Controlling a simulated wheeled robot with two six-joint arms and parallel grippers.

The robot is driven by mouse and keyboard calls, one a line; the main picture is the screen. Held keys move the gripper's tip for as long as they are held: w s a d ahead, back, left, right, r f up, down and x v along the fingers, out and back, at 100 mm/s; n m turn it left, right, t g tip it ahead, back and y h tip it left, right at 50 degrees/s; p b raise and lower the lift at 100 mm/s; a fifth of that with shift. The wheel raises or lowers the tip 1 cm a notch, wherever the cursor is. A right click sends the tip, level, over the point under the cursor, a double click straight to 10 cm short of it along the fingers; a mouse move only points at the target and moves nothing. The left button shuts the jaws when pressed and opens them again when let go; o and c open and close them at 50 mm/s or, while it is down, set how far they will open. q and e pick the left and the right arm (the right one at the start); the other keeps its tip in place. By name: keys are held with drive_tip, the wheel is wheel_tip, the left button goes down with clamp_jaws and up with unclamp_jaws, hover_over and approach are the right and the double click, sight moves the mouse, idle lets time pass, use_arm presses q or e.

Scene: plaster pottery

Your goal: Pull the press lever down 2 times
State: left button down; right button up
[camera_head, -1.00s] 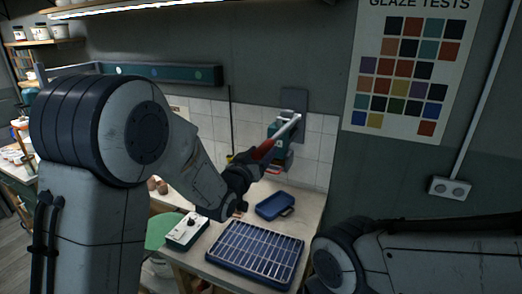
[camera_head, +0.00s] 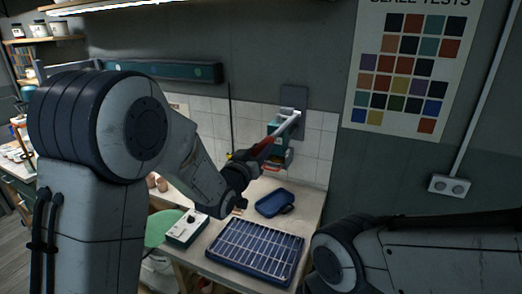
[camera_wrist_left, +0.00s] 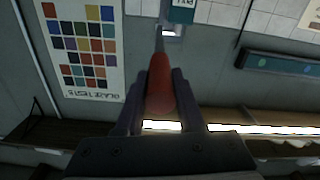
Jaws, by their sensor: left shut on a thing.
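The press lever is a pale metal bar (camera_head: 286,126) with a red grip (camera_head: 262,147). It comes out from the wall-mounted press (camera_head: 277,135), which has a grey back plate and a teal body. The lever slants down from the press toward my left gripper (camera_head: 250,160). My left gripper is shut on the red grip. In the left wrist view, the red grip (camera_wrist_left: 160,85) lies between the two fingers (camera_wrist_left: 160,100), and the teal press body (camera_wrist_left: 181,12) shows at the top edge. My right arm crosses the lower right of the head view; its gripper is out of the frame.
A colour chart (camera_head: 408,70) and a socket (camera_head: 450,186) are on the wall to the right.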

idle(0.8)
use_arm(q)
drive_tip(key=w+d+f+t+h+b, duration=0.1)
drive_tip(key=w+f+t+b, duration=0.1)
drive_tip(key=f+b, duration=0.9)
drive_tip(key=w+d+f+t+h+b, duration=0.1)
drive_tip(key=w+f+t+b, duration=0.2)
drive_tip(key=f+b, duration=0.8)
drive_tip(key=shift+w+f+t+b, duration=0.35)
drive_tip(key=shift+t+b, duration=0.45)
drive_tip(key=shift+b, duration=8.5)
drive_tip(key=shift+r, duration=0.1)
drive_tip(key=c, duration=0.7)
unclamp_jaws()
drive_tip(key=shift+o, duration=0.9)
drive_tip(key=shift+r, duration=0.1)
drive_tip(key=shift+s+a+r, duration=0.1)
drive_tip(key=shift+r, duration=0.05)
